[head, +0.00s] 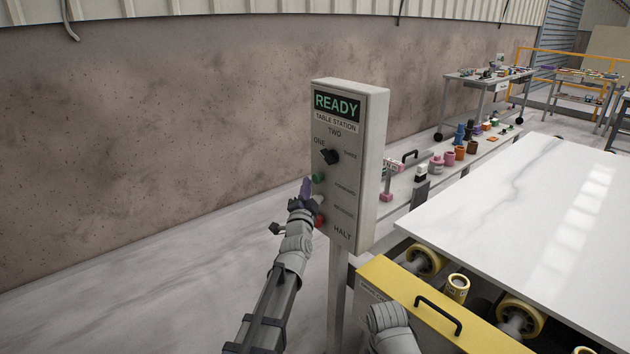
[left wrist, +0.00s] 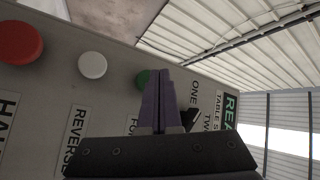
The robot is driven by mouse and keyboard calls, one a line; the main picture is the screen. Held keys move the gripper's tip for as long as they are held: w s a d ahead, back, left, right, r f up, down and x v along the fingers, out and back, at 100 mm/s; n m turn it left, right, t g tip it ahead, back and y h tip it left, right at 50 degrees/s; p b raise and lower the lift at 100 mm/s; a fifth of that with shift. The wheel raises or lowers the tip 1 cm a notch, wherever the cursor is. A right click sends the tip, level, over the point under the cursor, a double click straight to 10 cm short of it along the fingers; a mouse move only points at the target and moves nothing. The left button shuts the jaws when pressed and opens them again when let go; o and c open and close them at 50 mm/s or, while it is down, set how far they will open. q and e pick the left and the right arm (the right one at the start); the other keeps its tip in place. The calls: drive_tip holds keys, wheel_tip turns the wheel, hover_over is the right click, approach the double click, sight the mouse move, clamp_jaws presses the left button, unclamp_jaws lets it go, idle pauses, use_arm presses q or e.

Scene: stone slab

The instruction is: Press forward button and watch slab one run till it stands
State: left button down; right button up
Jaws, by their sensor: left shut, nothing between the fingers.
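The control box (head: 350,160) stands on a post, its display reading READY. Its green forward button (head: 318,178) is beside my left gripper (head: 306,188), whose purple fingers are shut and empty. In the left wrist view the fingertips (left wrist: 160,72) overlap the green button (left wrist: 142,79) and hide part of it; I cannot tell whether they touch it. The white reverse button (left wrist: 92,65) and red halt button (left wrist: 21,42) show clear there. The black selector knob (head: 329,157) sits near the ONE label. A white veined slab (head: 520,210) lies flat on rollers. My right gripper is out of view.
The roller table's yellow end panel (head: 420,310) has a black handle. A low shelf (head: 410,185) behind the box holds colored rollers and small items. Workbenches (head: 490,78) stand at the back right. Open floor lies left of the post, before a brown wall.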

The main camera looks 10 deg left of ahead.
use_arm(q)
drive_tip(key=shift+w+d, duration=0.15)
drive_tip(key=shift+w, duration=0.05)
idle(0.7)
drive_tip(key=shift+w+d, duration=0.15)
